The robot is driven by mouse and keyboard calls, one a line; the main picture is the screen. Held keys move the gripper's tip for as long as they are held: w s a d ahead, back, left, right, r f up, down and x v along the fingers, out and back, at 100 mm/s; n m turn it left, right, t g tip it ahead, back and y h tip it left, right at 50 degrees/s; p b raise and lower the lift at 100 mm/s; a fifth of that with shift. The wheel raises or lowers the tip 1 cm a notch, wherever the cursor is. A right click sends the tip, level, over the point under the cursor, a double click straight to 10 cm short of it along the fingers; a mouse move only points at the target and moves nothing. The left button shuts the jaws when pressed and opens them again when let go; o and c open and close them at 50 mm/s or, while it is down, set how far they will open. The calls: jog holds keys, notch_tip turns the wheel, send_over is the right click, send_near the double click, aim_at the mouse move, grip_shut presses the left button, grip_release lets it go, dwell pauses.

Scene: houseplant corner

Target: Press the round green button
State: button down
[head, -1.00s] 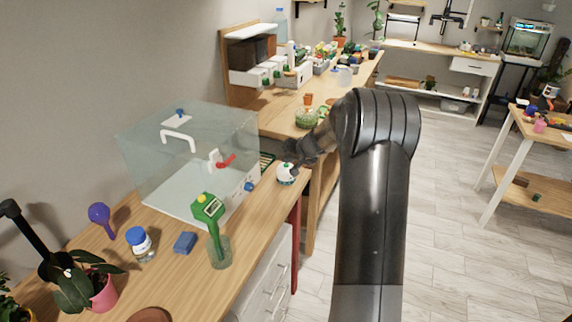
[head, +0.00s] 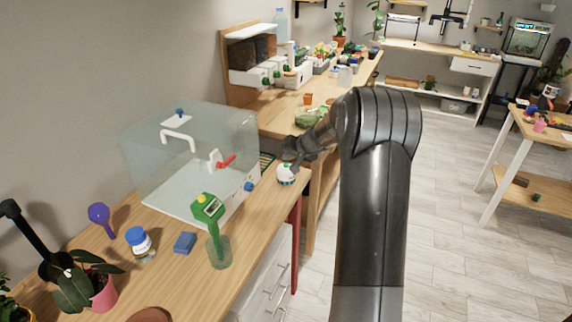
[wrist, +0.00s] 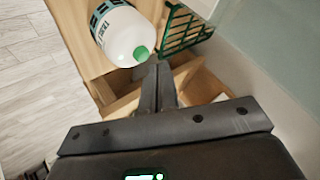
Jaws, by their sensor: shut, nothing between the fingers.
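The round green button (wrist: 141,53) sits on top of a white dome-shaped device (wrist: 122,34) with a dark band and lettering on its side. In the head view the white device (head: 286,175) stands on the wooden counter near its right edge. My gripper (wrist: 158,68) is shut and empty. In the wrist view its fingertips are right beside the button; I cannot tell whether they touch it. In the head view my gripper (head: 291,158) is just above the device and partly hides its top.
A glass box (head: 190,150) with a red-handled valve stands left of the device. A green rack (wrist: 186,30) lies close by. A green tool in a glass (head: 218,250), a blue sponge (head: 185,242) and a bottle (head: 140,243) stand nearer on the counter.

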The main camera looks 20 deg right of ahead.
notch_tip(320, 180, up, 6)
dwell(0.6)
jog(key=s+a+r+n+g, duration=0.1)
jog(key=s+a+r+n, duration=0.1)
jog(key=s+a+r, duration=0.7)
jog(key=s+a+r+n+g, duration=0.15)
jog(key=s+a, duration=0.45)
jog(key=s, duration=0.7)
jog(key=s+a+f+h, duration=0.1)
jog(key=s, duration=1)
jog(key=s+a+f+n+h, duration=0.1)
jog(key=s+h, duration=0.1)
jog(key=s, duration=1)
